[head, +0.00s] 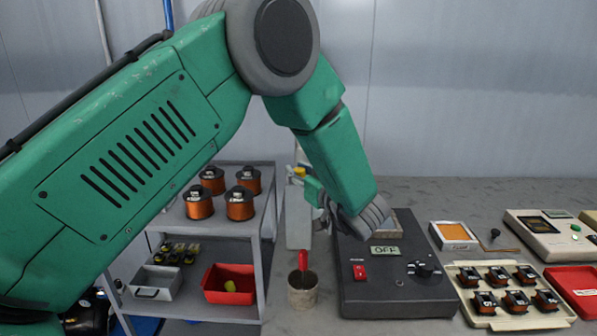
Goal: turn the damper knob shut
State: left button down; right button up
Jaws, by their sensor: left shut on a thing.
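My left arm reaches in from the left and bends down over the bench. Its gripper (303,181) points away to the left, beside a light grey upright box or duct (298,228). It is shut on a small yellow part (299,171) at the top of that duct, which looks like the damper knob. The arm and fingers hide most of this spot, so the knob's angle cannot be told. My right gripper is not in view.
A black control box (395,292) with an OFF display (385,251) stands close right of the gripper. A cup with a red-handled tool (303,295) stands in front. A shelf (262,208) with copper coils is at left, a tray of coils (480,318) at right.

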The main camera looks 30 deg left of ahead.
pick_arm(q)
jog(key=c, duration=1.4)
grip_release()
jog(key=shift+f, duration=0.1)
jog(key=shift+o, duration=0.7)
jog(key=shift+d, duration=0.15)
jog(key=shift+d, duration=0.2)
jog(key=v, duration=1.1)
jog(key=shift+d, duration=0.35)
jog(key=shift+s, duration=0.1)
